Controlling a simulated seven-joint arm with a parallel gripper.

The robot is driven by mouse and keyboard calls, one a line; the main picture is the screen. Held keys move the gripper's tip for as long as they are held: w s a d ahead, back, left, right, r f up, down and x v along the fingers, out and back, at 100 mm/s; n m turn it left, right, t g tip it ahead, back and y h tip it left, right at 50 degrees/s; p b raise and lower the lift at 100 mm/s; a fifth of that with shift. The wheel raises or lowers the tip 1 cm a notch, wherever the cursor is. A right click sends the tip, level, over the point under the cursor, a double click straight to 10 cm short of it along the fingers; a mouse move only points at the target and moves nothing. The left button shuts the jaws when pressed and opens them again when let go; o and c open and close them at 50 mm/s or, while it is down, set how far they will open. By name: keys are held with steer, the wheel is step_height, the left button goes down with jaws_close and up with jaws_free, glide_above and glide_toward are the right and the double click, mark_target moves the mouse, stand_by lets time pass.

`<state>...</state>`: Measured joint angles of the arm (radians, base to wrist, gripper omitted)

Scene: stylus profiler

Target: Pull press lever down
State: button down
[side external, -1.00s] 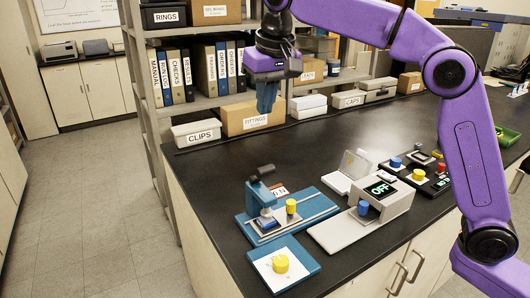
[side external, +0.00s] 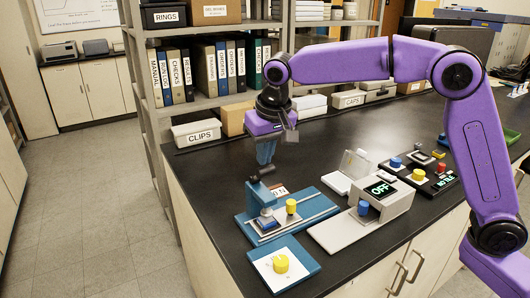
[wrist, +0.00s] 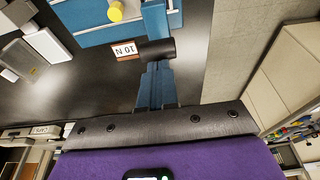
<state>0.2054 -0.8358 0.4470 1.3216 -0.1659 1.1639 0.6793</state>
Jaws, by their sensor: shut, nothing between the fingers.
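The blue press (side external: 262,203) stands on a blue base plate at the front left of the black bench. Its lever (side external: 266,171) is a short black bar at the top of the press, raised. In the wrist view the black lever (wrist: 160,49) lies just beyond my fingertips, beside a "10 N" label (wrist: 127,50). My gripper (side external: 265,162), with blue fingers, is shut and empty, pointing down right above the lever. It also shows in the wrist view (wrist: 156,66). I cannot tell whether the fingertips touch the lever.
A yellow cylinder (side external: 291,206) stands beside the press. A grey device reading "OFF" (side external: 380,189) stands to the right. A CLIPS box (side external: 196,134) and shelves are behind.

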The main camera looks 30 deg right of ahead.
mark_target(268, 171)
steer(key=shift+s+f+t, duration=0.3)
steer(key=shift+s+t, duration=0.25)
steer(key=shift+t, duration=0.05)
stand_by(0.5)
steer(key=shift+s+f+t, duration=0.6)
steer(key=shift+s+t, duration=0.25)
steer(key=shift+t, duration=0.15)
steer(key=shift+s+f, duration=0.5)
steer(key=shift+f, duration=0.3)
steer(key=shift+s+f, duration=0.45)
steer(key=shift+f, duration=0.4)
steer(key=shift+s+f, duration=0.5)
steer(key=shift+f, duration=0.3)
